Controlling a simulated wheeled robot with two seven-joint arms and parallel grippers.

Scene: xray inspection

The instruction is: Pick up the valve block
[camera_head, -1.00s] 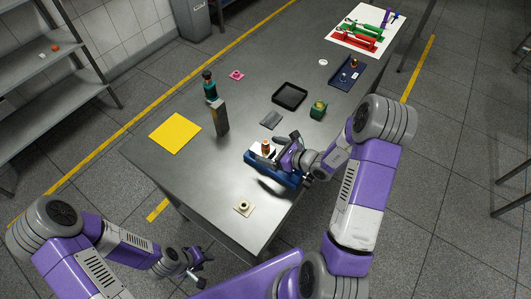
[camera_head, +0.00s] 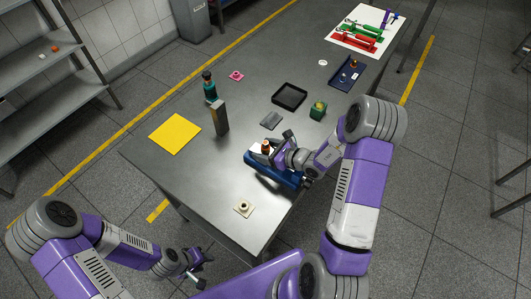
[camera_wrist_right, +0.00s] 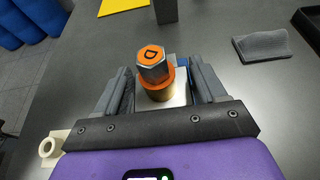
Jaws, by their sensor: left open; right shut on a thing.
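The valve block, which I take to be the pale metal block (camera_wrist_right: 177,94) with a brass stem and orange hex cap marked D (camera_wrist_right: 152,60), sits between the fingers of my right gripper (camera_wrist_right: 168,90). In the head view its orange-brown top (camera_head: 266,146) shows above the blue tray (camera_head: 262,171), at my right gripper (camera_head: 277,147). The right gripper is shut on it. Its lower part is hidden, so I cannot tell if it still touches the tray. My left gripper (camera_head: 194,268) is open and empty, low beside the table's near left side.
A tall grey block (camera_head: 219,118) stands beside a dark bottle (camera_head: 209,87). The table's left front is clear.

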